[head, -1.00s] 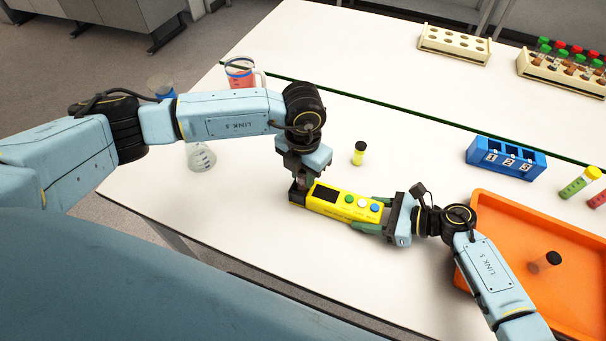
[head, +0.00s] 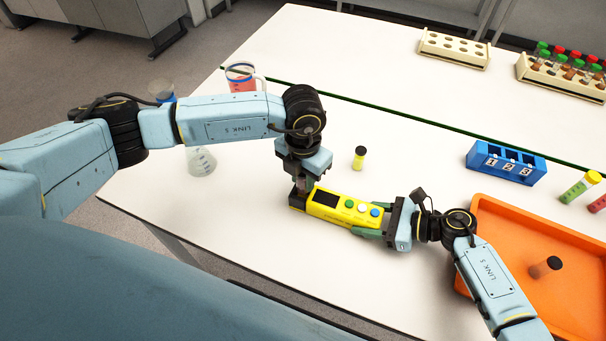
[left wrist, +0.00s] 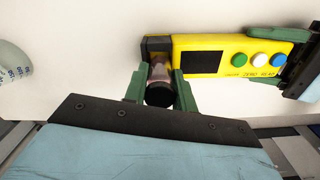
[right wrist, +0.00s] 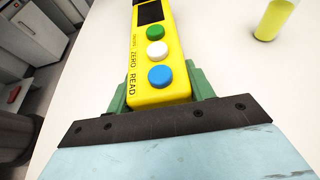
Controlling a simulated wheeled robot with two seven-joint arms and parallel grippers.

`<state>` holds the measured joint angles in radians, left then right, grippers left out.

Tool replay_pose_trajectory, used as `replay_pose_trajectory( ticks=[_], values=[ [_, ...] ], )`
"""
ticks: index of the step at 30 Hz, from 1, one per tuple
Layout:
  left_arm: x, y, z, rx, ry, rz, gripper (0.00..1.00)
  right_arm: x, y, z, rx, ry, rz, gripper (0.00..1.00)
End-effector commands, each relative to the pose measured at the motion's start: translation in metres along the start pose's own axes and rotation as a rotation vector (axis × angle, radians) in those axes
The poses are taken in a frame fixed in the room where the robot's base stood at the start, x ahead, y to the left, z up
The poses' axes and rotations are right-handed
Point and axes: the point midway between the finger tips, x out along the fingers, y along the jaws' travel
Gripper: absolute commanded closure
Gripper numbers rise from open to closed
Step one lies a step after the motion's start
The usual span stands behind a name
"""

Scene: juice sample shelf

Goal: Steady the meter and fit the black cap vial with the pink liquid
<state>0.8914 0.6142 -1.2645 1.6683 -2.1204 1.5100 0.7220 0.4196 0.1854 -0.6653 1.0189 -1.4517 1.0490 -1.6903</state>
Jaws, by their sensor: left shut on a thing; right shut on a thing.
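The yellow meter (head: 330,203) lies on the white table, with a dark screen, green, white and blue buttons, and a black end block at its left. My right gripper (head: 372,219) is shut on its button end; the grip also shows in the right wrist view (right wrist: 158,88). My left gripper (left wrist: 159,88) is shut on a black cap vial (left wrist: 159,72) with pinkish contents, at the meter's black end block. The cap faces the left wrist camera. I cannot tell how deep the vial sits in the block. In the head view my left gripper (head: 300,183) largely hides it.
A yellow-liquid vial (head: 359,157) stands behind the meter. An orange tray (head: 500,215) at right holds a black-capped vial (head: 546,266). A blue numbered rack (head: 506,161), beige racks (head: 453,49), a flask (head: 201,162) and a red-liquid beaker (head: 241,79) stand farther off.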

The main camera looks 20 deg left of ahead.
Motion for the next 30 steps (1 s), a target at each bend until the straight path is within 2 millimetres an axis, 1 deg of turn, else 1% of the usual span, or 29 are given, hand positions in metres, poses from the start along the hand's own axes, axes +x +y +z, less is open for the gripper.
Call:
replay_pose_trajectory(
  ticks=[30],
  values=[
    [0.023, 0.000, 0.000, 0.000, 0.001, 0.000, 0.96, 0.000, 0.000, 0.001, 0.000, -0.001, 0.000, 0.81]
  ],
)
